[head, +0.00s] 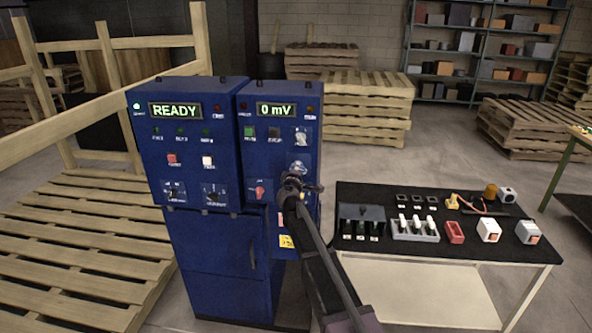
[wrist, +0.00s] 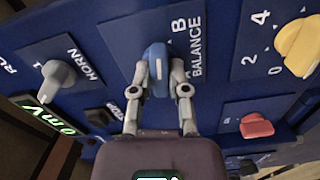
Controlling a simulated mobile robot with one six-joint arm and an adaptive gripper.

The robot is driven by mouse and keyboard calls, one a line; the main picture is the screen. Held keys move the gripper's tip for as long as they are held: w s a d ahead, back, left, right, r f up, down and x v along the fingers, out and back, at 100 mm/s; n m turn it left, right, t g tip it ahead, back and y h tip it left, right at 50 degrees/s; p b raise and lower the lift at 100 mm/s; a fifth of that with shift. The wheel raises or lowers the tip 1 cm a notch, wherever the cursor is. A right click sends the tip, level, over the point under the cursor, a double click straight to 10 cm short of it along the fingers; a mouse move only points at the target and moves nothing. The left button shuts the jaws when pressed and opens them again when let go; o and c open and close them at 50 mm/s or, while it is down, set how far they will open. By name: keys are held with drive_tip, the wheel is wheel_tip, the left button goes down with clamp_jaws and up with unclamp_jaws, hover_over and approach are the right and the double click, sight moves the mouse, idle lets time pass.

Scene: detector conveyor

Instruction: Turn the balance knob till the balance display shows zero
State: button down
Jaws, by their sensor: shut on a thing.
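The blue balance knob (wrist: 155,60) sits on the blue panel beside the word BALANCE and the letter B. In the wrist view my gripper (wrist: 160,77) has one finger on each side of this knob and is shut on it. In the head view my gripper (head: 290,187) is at the right cabinet's front and covers part of the panel there. The balance display (head: 276,110) reads 0 mV in the head view. Part of the same display shows in the wrist view (wrist: 45,117).
A grey horn knob (wrist: 58,78), a yellow knob (wrist: 299,47) and a red knob (wrist: 256,126) are close around the balance knob. The left cabinet display (head: 175,110) reads READY. A black-topped table (head: 390,252) with several small parts stands to the right.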

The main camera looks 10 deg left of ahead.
drive_tip(key=shift+w, duration=0.2)
drive_tip(key=c, duration=0.7)
unclamp_jaws()
drive_tip(key=shift+r, duration=0.15)
drive_tip(key=shift+o, duration=0.4)
drive_tip(key=shift+f, duration=0.2)
drive_tip(key=shift+s, duration=0.15)
drive_tip(key=s, duration=1.1)
drive_tip(key=shift+s+a, duration=0.15)
drive_tip(key=shift+s, duration=0.25)
